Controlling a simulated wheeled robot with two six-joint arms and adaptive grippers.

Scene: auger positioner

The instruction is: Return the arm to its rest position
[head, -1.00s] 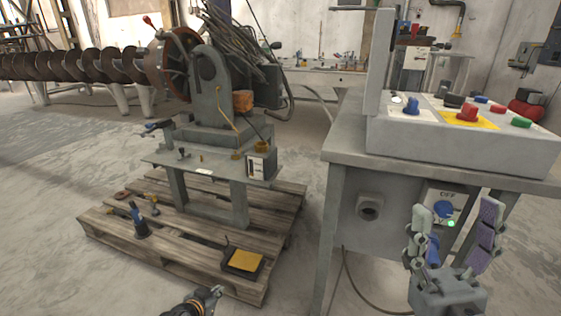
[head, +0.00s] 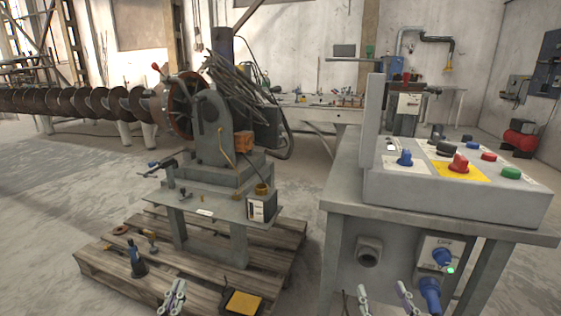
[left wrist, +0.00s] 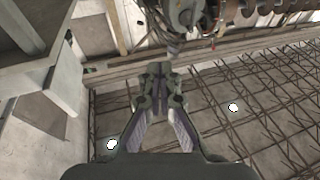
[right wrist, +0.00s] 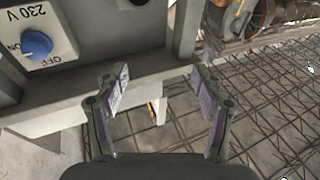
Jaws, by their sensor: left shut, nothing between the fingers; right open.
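My right gripper (head: 385,300) is open and empty at the bottom edge of the head view, in front of the control bench. In the right wrist view its fingers (right wrist: 158,75) are spread apart, clear of the bench. The switch box with a blue knob (head: 442,257) is to its right in the head view; the knob also shows in the right wrist view (right wrist: 36,44). A green light glows beside the knob. My left gripper (head: 172,300) is low at the front of the pallet. Its fingertips (left wrist: 160,72) are together with nothing between them in the left wrist view.
The control bench (head: 335,200) carries a panel (head: 440,197) with coloured buttons. A wooden pallet (head: 110,273) holds the grey welding positioner (head: 212,135), a small bottle and a yellow-topped box (head: 242,302). A long auger (head: 75,102) extends left. Floor is open at left.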

